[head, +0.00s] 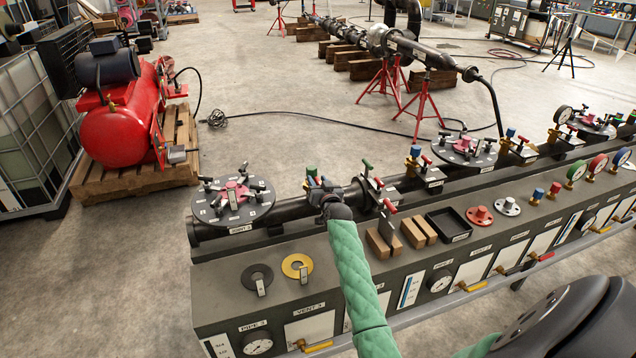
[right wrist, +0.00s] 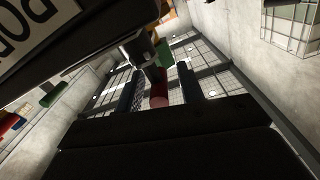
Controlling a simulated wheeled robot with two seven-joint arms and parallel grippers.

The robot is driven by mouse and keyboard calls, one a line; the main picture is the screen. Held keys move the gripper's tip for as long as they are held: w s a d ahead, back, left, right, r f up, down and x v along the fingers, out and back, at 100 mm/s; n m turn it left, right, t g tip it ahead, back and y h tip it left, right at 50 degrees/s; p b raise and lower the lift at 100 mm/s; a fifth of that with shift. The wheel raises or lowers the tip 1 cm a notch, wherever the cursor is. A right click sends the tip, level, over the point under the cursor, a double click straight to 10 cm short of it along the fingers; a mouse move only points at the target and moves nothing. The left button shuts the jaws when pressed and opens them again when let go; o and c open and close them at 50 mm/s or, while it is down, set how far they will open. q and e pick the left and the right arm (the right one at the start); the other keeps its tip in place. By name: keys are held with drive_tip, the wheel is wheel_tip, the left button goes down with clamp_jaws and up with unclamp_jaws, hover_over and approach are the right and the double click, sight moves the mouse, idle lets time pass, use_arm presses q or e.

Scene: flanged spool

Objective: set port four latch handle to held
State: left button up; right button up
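The right gripper (head: 322,188), at the end of my green-sleeved arm, is at the pipe's valve row in the head view, beside a small green-handled fitting (head: 311,171). In the right wrist view the gripper (right wrist: 160,80) has its two dark fingers apart. A red cylindrical piece (right wrist: 158,98) shows between them, and a green handle (right wrist: 163,52) lies just past the tips. Whether the fingers touch either cannot be told. A white label (right wrist: 30,30) reading "POR" is cut off, so its number is hidden. Which handle is port four's cannot be told. My left gripper is out of view.
Red-handled valves (head: 384,205) stand close right of the gripper. Wooden blocks (head: 418,230) and a black tray (head: 448,224) sit on the bench. A round flange plate (head: 262,203) is to the left.

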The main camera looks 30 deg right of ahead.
drive_tip(key=shift+s+f, duration=0.15)
drive_tip(key=shift+s, duration=0.15)
drive_tip(key=b+v, duration=0.2)
drive_tip(key=v, duration=0.3)
drive_tip(key=shift+s+a, duration=0.15)
drive_tip(key=shift+s, duration=0.25)
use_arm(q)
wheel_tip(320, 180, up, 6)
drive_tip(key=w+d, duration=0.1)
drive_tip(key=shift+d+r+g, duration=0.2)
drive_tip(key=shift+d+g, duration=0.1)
use_arm(e)
drive_tip(key=shift+s+a, duration=0.2)
drive_tip(key=shift+s, duration=0.45)
